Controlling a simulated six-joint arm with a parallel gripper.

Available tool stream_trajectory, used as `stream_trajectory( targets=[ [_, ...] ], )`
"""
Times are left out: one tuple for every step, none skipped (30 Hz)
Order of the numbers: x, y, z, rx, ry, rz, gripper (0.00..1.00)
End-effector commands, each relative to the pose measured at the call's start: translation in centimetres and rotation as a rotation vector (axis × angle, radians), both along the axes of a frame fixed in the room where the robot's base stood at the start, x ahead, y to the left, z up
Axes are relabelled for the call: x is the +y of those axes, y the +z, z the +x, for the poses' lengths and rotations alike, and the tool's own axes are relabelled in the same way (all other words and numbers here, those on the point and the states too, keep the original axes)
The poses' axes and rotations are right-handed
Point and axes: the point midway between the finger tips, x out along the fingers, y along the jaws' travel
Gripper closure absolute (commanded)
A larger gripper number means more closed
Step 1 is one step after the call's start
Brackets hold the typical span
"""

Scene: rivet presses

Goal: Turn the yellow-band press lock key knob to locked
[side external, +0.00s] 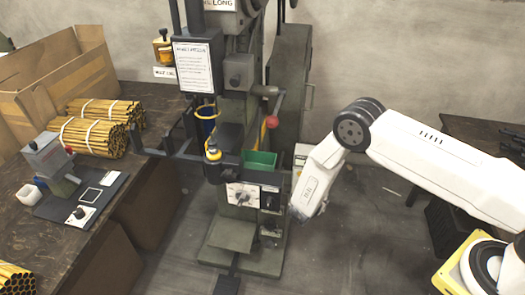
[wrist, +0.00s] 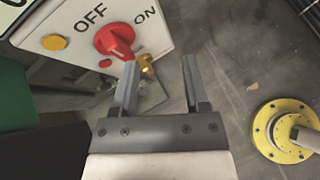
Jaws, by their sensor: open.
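In the wrist view a white panel (wrist: 157,27) marked OFF and ON carries a red rotary knob (wrist: 114,40). A small brass part (wrist: 146,63) sits beside the knob at the panel's lower edge; I cannot tell whether it is a key. My gripper (wrist: 159,62) is open and empty, its left finger near the brass part; I cannot tell if they touch. In the side view the press (side external: 245,130) stands at centre with a yellow ring (side external: 206,111) on its left. Small knobs on its front boxes (side external: 270,199) are too small to read. My fingers are not clear there.
A green bin (side external: 259,163) sits on the press behind its front dial panel (side external: 242,194). A red-ended lever (side external: 272,121) sticks out to the right. The left bench (side external: 100,225) holds bundled yellow rods (side external: 92,137) and a cardboard box (side external: 62,70).

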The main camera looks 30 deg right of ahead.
Motion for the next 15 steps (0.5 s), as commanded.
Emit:
stream_trajectory(
  targets=[
    [0.3, -1.3, 0.1, 0.009, 0.051, -0.029, 0.41],
    [0.4, -1.9, 0.3, 0.011, 0.080, -0.045, 0.41],
    [0.7, -2.7, 0.4, 0.013, 0.120, -0.068, 0.41],
    [0.9, -3.3, 0.5, 0.016, 0.150, -0.083, 0.41],
    [1.1, -3.9, 0.6, 0.016, 0.180, -0.099, 0.41],
    [1.4, -4.6, 0.7, 0.018, 0.217, -0.118, 0.41],
    [1.5, -5.2, 0.8, 0.018, 0.244, -0.131, 0.41],
    [1.7, -5.7, 0.8, 0.019, 0.269, -0.145, 0.41],
    [2.0, -6.3, 0.9, 0.018, 0.302, -0.160, 0.41],
    [2.2, -6.7, 0.9, 0.017, 0.324, -0.171, 0.41],
    [2.3, -7.1, 0.9, 0.017, 0.343, -0.180, 0.41],
    [2.6, -7.5, 0.9, 0.016, 0.367, -0.191, 0.41],
    [2.7, -7.8, 0.9, 0.015, 0.382, -0.198, 0.41],
    [2.8, -8.0, 0.9, 0.014, 0.395, -0.204, 0.41],
    [3.0, -8.2, 0.9, 0.013, 0.407, -0.209, 0.41]
  ],
)
